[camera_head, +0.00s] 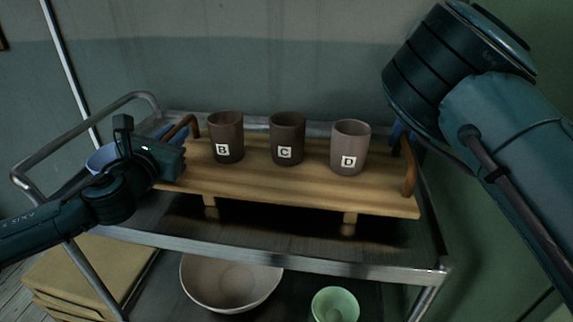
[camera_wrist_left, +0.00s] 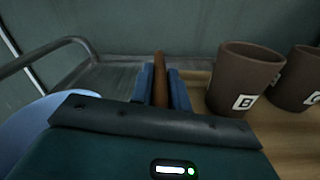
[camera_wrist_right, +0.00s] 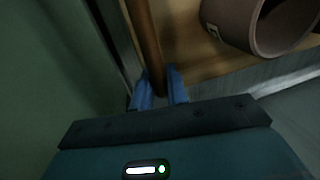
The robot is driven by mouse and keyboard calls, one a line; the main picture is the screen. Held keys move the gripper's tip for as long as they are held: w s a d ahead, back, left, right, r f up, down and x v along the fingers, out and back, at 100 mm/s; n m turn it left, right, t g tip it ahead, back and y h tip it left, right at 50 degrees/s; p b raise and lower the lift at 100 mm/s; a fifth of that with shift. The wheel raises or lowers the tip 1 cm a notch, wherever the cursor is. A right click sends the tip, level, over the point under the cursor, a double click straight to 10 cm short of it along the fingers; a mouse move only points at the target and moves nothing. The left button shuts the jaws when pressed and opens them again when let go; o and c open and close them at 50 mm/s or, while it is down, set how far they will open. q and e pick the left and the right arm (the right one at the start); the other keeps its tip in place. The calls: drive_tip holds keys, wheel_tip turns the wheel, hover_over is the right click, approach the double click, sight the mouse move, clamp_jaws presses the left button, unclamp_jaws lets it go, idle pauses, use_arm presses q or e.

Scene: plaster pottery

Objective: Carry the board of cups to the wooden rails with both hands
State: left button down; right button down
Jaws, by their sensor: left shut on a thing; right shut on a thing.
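The wooden board (camera_head: 300,190) carries three brown cups standing upright: cup B (camera_head: 227,130), cup C (camera_head: 287,132) and the lighter cup D (camera_head: 350,142). My left gripper (camera_wrist_left: 160,85) is shut on the board's left brown handle (camera_wrist_left: 160,64). My right gripper (camera_wrist_right: 158,88) is shut on the right brown handle (camera_wrist_right: 147,45); in the head view my right arm partly hides that gripper. Two short wooden pieces (camera_head: 349,219) show under the board's front edge. I cannot tell whether they are board feet or rail ends, or whether the board touches them.
The board is over the top shelf of a metal cart (camera_head: 300,258). A blue bowl (camera_head: 100,158) is at the left behind my left gripper. A large pale bowl (camera_head: 230,285) and a green bowl (camera_head: 335,304) are lower down. A wall stands close behind.

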drive_tip(key=shift+d, duration=0.1)
